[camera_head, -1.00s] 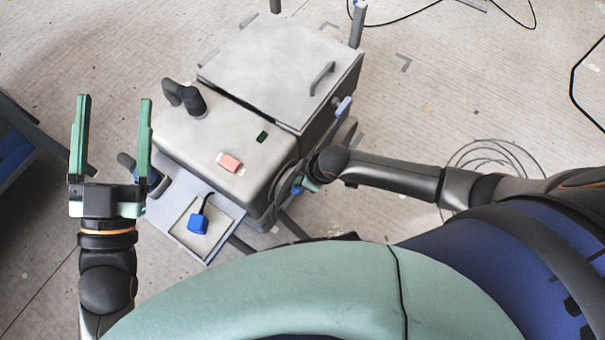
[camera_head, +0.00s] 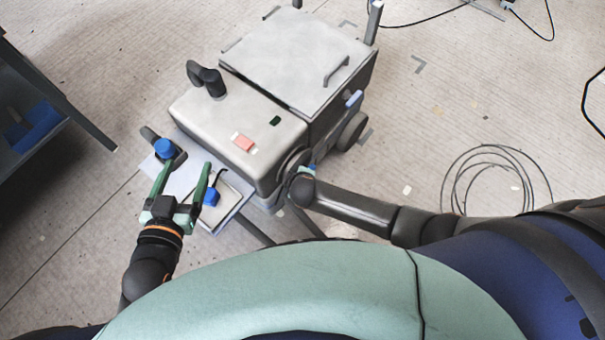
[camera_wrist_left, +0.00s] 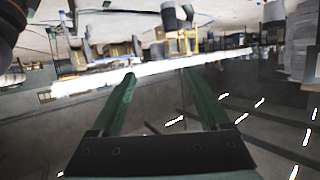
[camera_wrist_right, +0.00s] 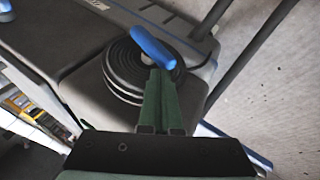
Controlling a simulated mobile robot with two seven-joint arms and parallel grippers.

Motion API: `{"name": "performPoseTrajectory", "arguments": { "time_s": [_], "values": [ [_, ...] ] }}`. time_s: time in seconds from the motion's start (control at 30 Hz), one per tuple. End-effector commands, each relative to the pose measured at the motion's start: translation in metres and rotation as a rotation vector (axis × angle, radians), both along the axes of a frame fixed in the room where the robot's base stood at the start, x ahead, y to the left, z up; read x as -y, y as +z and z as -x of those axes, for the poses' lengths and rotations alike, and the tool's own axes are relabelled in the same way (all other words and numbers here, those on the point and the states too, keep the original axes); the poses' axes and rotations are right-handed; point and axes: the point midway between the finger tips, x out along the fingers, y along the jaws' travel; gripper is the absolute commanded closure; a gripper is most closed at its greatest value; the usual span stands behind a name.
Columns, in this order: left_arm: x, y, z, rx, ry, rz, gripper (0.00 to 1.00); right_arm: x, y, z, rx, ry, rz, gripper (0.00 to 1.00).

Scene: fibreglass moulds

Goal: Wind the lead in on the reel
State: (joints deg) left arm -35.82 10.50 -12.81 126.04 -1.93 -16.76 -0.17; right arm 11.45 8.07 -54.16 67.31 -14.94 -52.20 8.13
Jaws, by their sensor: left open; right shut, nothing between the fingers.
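The reel (camera_wrist_right: 122,75) is a dark, ribbed drum on the side of a grey machine (camera_head: 232,125); its blue crank handle (camera_wrist_right: 152,47) shows in the right wrist view. My right gripper (camera_wrist_right: 160,75) is shut and empty, its fingertips at the handle's lower end; I cannot tell whether they touch. In the head view my right wrist mostly hides the reel (camera_head: 290,168). A dark lead (camera_head: 220,176) runs to a blue plug (camera_head: 211,197) on the tray (camera_head: 232,208). My left gripper (camera_head: 186,165) is open over the tray, left of the plug, empty.
Loose loops of thin cable (camera_head: 495,180) lie on the floor to the right. A dark bench (camera_head: 40,110) stands at left. The floor in the left foreground is clear.

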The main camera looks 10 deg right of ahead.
Motion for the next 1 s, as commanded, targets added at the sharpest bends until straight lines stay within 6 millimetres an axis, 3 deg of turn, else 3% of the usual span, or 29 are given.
{"name": "performPoseTrajectory", "arguments": {
  "time_s": [0.27,0.7,1.0],
  "values": [
    [0.000,0.004,-0.002,0.023,-0.001,0.001,0.21,-0.008,-0.012,0.007,0.018,-0.001,0.027,1.00],
    [0.000,0.027,-0.009,0.109,-0.009,0.001,0.21,-0.013,-0.022,0.011,0.019,-0.001,0.028,1.00],
    [0.000,0.027,-0.009,0.113,-0.010,-0.003,0.21,-0.013,-0.024,0.012,0.018,-0.001,0.028,1.00]
  ]
}}
